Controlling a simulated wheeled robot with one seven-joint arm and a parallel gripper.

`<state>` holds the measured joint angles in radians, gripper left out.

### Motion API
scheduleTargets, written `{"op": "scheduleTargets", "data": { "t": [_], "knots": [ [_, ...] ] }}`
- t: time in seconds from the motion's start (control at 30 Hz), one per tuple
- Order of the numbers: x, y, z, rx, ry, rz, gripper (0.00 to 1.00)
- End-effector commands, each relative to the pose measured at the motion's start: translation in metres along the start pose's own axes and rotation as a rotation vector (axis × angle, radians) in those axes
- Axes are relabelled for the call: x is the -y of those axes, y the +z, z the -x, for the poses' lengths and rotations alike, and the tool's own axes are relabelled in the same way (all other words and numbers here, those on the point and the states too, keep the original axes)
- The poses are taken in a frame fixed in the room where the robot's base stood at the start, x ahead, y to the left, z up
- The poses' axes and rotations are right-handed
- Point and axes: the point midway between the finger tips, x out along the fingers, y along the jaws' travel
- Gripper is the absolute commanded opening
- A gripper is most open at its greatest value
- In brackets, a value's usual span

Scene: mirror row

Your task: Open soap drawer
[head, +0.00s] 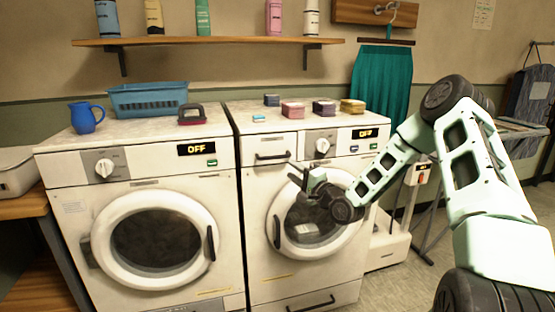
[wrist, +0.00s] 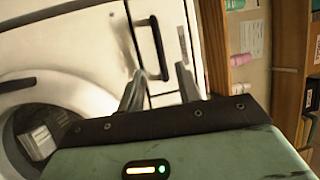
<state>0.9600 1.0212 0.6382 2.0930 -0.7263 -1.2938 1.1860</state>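The soap drawer (head: 268,147) is at the upper left of the right-hand washing machine and looks shut, flush with the front. Its dark bar handle (head: 272,156) runs across the lower part of the drawer front. In the wrist view the handle (wrist: 150,48) appears upright on the white drawer front (wrist: 172,40), just beyond my fingertips. My gripper (head: 304,178) is in front of the machine, below and right of the handle, by the round door. Its two fingers are apart in the wrist view (wrist: 160,85), with nothing between them.
The round door (head: 318,222) of the right-hand machine is just behind my gripper. Another washing machine (head: 140,225) stands close on the left. Several small boxes sit on top of the right-hand machine. A floor scale (head: 388,245) stands to its right.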

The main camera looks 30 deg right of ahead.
Motion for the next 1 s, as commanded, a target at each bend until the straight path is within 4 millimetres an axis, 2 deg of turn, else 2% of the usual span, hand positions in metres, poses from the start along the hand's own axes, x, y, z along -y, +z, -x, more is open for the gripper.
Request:
{"op": "scheduleTargets", "data": {
  "t": [0.03, 0.2, 0.4, 0.6, 0.87, 0.9, 1.0],
  "knots": [
    [0.001, 0.001, -0.012, 0.002, -0.002, 0.001, 0.34],
    [0.001, 0.001, -0.046, 0.002, -0.002, 0.0, 0.34],
    [0.0, 0.001, -0.074, 0.001, -0.001, 0.0, 0.34],
    [0.0, 0.001, -0.086, 0.001, 0.001, -0.001, 0.34],
    [0.0, 0.001, -0.086, 0.001, 0.001, -0.001, 0.34],
    [0.0, 0.001, -0.086, 0.001, 0.001, 0.0, 0.23],
    [0.0, 0.001, -0.086, 0.001, 0.001, 0.0, 0.0]
  ]
}}
